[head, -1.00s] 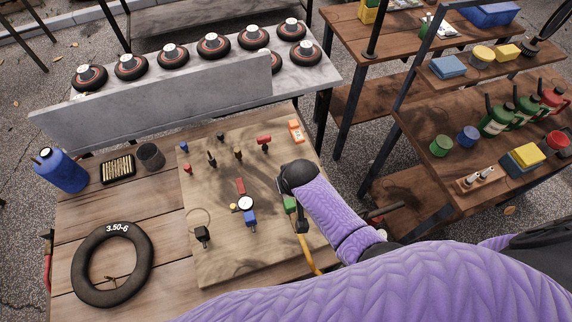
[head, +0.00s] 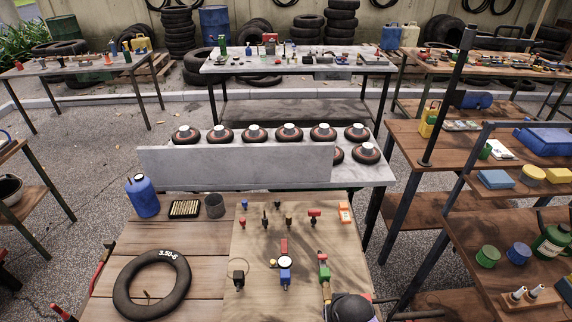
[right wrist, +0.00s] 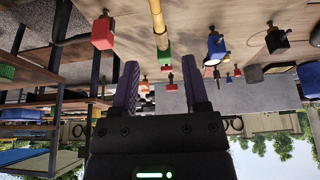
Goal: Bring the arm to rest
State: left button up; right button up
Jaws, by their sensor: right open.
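My right gripper (right wrist: 162,78) is open in the right wrist view, with nothing between its two dark fingers. That view is upside down. A green fitting (right wrist: 164,56) on a yellow hose (right wrist: 157,18) shows beyond the fingertips; I see no contact. In the head view, the dark rounded end of my right arm (head: 350,308) is at the bottom edge, just in front of the board (head: 250,252). The green fitting (head: 324,271) stands near the board's right side, and the fingers are hidden there. My left gripper is in neither view.
The board carries a gauge (head: 285,262) and several small fittings. A tyre (head: 118,290), a blue bottle (head: 143,198) and a dark cup (head: 215,206) are on its left. A grey panel (head: 235,166) with several wheels behind it stands at the back. Shelves with cans are on the right.

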jog(key=s+d+f+n+g+b, duration=0.1)
jog(key=s+d+f+g+b, duration=0.1)
jog(key=s+f+b, duration=0.85)
jog(key=s+d+f+n+g+b, duration=0.1)
jog(key=s+d+f+b, duration=0.3)
jog(key=s+f, duration=1.15)
pick_arm(q)
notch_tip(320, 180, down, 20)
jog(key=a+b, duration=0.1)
jog(key=b, duration=0.3)
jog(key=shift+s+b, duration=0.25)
jog(key=shift+b, duration=0.15)
pick_arm(e)
jog(key=s+f, duration=0.6)
jog(key=f, duration=0.3)
jog(key=shift+d+g, duration=0.35)
jog(key=shift+g, duration=0.05)
